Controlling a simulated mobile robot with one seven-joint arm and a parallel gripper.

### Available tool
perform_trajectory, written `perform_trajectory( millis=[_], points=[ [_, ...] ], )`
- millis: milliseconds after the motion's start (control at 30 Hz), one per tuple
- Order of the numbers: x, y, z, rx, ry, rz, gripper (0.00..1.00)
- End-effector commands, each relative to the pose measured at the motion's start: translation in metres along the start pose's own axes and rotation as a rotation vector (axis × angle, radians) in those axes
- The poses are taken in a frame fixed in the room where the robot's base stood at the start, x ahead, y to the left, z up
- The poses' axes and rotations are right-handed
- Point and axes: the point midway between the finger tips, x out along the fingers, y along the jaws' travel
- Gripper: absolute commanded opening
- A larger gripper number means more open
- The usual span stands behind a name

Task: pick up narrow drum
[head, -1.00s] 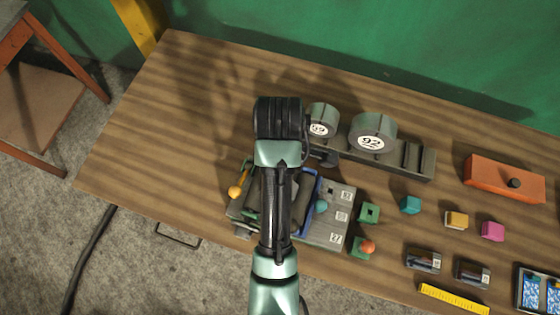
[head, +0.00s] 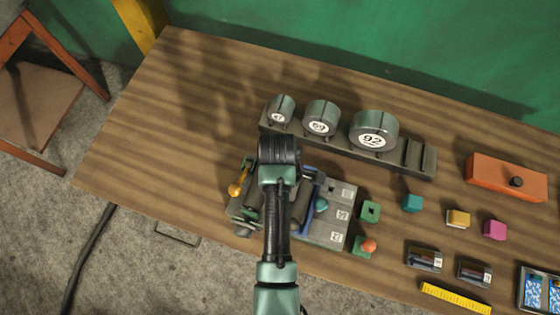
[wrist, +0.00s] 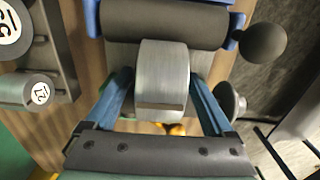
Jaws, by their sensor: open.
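A narrow, pale grey metal drum (wrist: 163,62) sits in the machine in the wrist view, next to a wide dark roller (wrist: 165,24). My gripper (wrist: 160,82) is open, with one blue finger on each side of this drum. Small gaps seem to show between drum and fingers; contact is hard to judge. In the head view my wrist hides the drum and fingertips above the grey machine (head: 322,236). Three other drums stand on a dark rack (head: 342,151) behind: a small one (head: 281,109), a medium one (head: 321,118) and a large one marked 92 (head: 373,130).
The machine has blue brackets, an orange-knobbed lever (head: 235,190) and a teal knob (head: 321,205) close to my gripper. Right of it lie small coloured blocks, an orange box (head: 505,178) and a yellow ruler (head: 454,298). The table's left side is clear.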

Motion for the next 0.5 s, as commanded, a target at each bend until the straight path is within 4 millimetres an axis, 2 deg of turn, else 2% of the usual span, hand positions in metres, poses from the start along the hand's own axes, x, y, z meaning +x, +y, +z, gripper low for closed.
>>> perform_trajectory(
  millis=[233,500],
  points=[
    [0.0016,-0.0001,0.0002,0.000,0.000,0.000,0.86],
    [0.0013,0.0000,0.0003,0.000,0.000,0.000,0.37]
  ],
)
